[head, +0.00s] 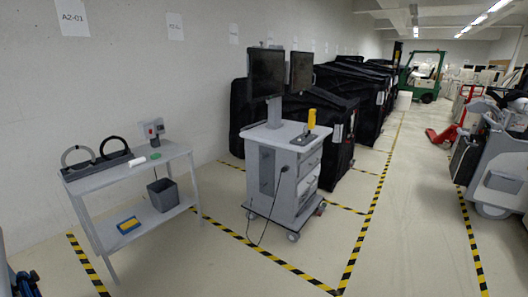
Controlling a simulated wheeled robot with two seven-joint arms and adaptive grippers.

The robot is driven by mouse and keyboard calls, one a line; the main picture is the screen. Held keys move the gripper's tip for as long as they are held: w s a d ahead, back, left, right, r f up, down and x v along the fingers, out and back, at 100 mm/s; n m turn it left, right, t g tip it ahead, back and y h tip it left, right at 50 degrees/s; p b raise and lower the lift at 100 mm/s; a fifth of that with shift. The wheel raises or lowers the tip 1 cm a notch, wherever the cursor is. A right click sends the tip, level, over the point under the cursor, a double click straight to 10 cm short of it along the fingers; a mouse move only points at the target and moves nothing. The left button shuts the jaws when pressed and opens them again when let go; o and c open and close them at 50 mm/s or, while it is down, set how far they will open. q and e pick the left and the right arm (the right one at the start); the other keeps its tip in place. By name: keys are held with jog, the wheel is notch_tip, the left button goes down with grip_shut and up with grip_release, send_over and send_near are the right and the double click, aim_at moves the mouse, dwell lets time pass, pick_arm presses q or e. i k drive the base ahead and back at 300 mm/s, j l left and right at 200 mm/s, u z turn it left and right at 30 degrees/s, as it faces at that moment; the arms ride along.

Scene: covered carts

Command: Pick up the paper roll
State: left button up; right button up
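A small white roll-like object (137,161), which looks like the paper roll, lies on the top of the grey table (117,174) at the left. It lies on its side, right of a black holder with two arched hoops (97,162) and left of a small green disc (155,155). It is small in the picture, so its detail is hard to tell.
The table's lower shelf holds a dark bin (163,195) and a blue-yellow item (129,225). A grey device (152,131) stands at the table's back. A wheeled cart (284,170) with monitors stands to the right. Floor before the table is clear.

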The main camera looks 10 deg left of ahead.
aim_at(141, 160)
jog(key=i+u, duration=0.3)
jog(key=i, duration=0.15)
jog(key=i+u, duration=0.3)
jog(key=i, duration=0.2)
jog(key=i+j+u, duration=0.1)
jog(key=i+u, duration=0.25)
jog(key=i, duration=0.6)
jog(key=i+j, duration=0.8)
jog(key=j, duration=0.15)
jog(key=i+j+u, duration=0.1)
jog(key=j, duration=0.25)
jog(key=i+j, duration=0.05)
jog(key=i, duration=0.05)
